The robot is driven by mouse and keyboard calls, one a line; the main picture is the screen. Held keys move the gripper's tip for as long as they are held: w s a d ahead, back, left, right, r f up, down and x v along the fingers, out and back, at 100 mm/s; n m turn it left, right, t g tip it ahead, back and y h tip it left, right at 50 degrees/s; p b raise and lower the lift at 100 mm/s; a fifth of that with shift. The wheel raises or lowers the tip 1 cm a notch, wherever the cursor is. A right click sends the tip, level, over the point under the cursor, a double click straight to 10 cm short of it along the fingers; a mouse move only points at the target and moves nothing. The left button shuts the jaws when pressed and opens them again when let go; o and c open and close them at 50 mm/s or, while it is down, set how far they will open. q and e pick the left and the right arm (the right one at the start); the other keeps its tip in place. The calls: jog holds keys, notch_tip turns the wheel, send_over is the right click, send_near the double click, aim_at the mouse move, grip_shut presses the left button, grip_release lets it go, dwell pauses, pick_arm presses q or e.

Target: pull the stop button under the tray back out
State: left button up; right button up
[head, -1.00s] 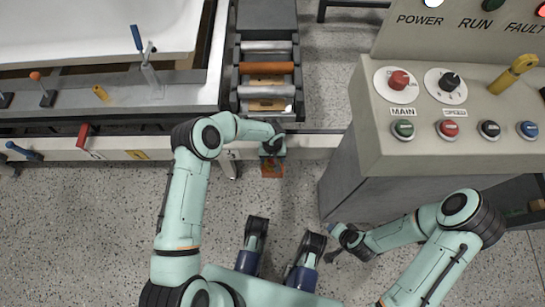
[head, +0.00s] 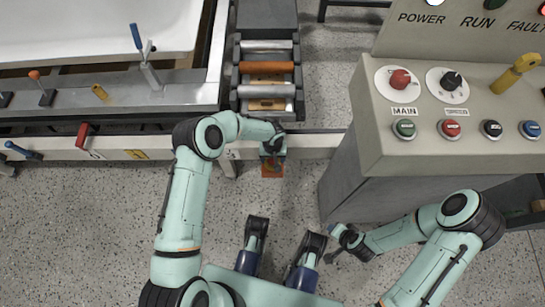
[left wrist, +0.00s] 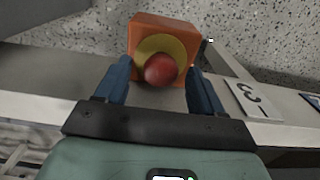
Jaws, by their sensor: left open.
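The stop button (left wrist: 160,70) is a red mushroom head on a yellow disc, set on an orange box (left wrist: 150,28). In the head view the orange box (head: 273,172) shows below the white rail, and my wrist hides most of it. My left gripper (left wrist: 160,88) is open, with one blue finger on each side of the red head; I cannot tell whether they touch it. The gripper also shows in the head view (head: 272,155). My right gripper (head: 335,255) hangs low beside the control desk; its fingers are too small to read.
A white rail (head: 315,140) runs beside the box. The tray (head: 100,30) with levers is at the upper left, next to a roller track (head: 267,75). A grey control desk (head: 420,150) with knobs and buttons stands at the right. The speckled floor in front is clear.

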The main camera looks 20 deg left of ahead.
pick_arm(q)
jog(key=c, duration=1.1)
jog(key=shift+r, duration=0.4)
jog(key=o, duration=1.1)
jog(key=shift+r+p, duration=1.8)
jog(key=shift+r, duration=1.25)
jog(key=shift+f, duration=0.1)
